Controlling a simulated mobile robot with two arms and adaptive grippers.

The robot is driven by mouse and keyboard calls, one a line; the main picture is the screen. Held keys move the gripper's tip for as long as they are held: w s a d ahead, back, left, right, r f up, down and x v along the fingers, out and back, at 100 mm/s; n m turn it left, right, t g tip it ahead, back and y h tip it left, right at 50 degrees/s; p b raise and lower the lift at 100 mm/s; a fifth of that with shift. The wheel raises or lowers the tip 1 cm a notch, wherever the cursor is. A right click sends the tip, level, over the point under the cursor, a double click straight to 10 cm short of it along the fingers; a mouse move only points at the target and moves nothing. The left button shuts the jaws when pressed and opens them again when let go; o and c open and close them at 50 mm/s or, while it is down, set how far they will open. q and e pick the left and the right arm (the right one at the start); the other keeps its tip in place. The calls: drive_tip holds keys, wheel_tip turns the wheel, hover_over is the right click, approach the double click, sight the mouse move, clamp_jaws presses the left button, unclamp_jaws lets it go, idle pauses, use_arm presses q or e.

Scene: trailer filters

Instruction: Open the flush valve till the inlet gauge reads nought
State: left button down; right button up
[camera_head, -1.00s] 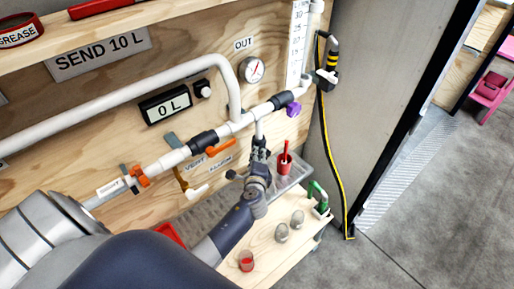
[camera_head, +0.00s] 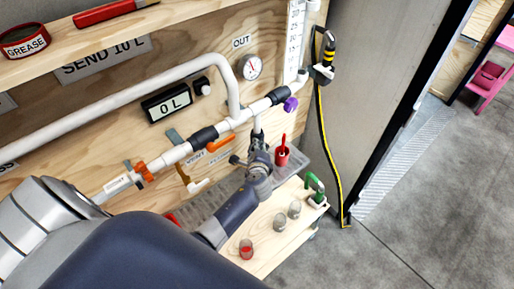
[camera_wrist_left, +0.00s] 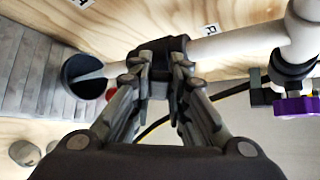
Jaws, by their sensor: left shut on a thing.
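My left gripper (camera_head: 258,146) reaches in at the pipework, and its fingers hide part of what it holds. In the left wrist view the gripper (camera_wrist_left: 160,75) is shut on a dark fitting (camera_wrist_left: 158,48) around a white branch pipe (camera_wrist_left: 228,45). A dark open-mouthed end (camera_wrist_left: 84,76) lies left of the fingers. I cannot tell whether the fitting is the flush valve. A round gauge (camera_head: 249,67) marked OUT hangs on the wall, with a red needle. No gauge marked as the inlet one is in view. My right gripper is not in view.
A purple handle (camera_head: 290,104), an orange handle (camera_head: 220,143) and an orange valve (camera_head: 141,170) sit along the white pipe. A display (camera_head: 167,103) reads 0 L. Open floor lies at right.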

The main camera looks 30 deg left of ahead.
use_arm(q)
drive_tip(key=c, duration=1.5)
unclamp_jaws()
drive_tip(key=shift+c, duration=0.2)
drive_tip(key=shift+d, duration=0.1)
drive_tip(key=v, duration=1.2)
drive_tip(key=shift+c, duration=0.2)
